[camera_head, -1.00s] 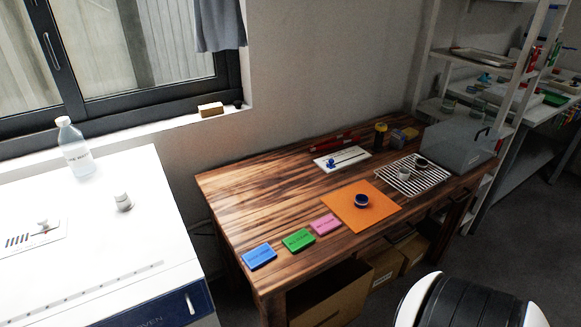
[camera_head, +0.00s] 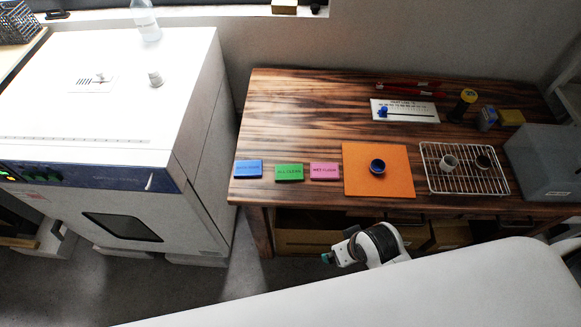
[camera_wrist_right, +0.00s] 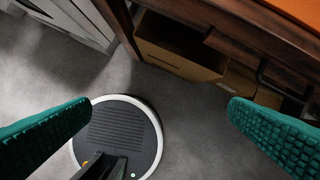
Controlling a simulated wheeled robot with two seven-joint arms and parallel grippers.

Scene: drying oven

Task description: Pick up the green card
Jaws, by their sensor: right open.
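The green card (camera_head: 289,173) lies flat near the front edge of the wooden table, between a blue card (camera_head: 248,169) on its left and a pink card (camera_head: 324,171) on its right. My right gripper (camera_head: 328,258) is low in front of the table, below and to the right of the green card and apart from it. In the right wrist view my right gripper (camera_wrist_right: 160,108) has its two teal fingers wide apart with nothing between them. The green card is not in the wrist view. My left gripper is not in view.
An orange mat (camera_head: 360,184) with a dark blue cup (camera_head: 377,166) lies right of the cards. A wire rack (camera_head: 447,185) with small cups and a grey box (camera_head: 545,165) stand farther right. A white oven (camera_head: 90,150) is on the left. The table behind the cards is clear.

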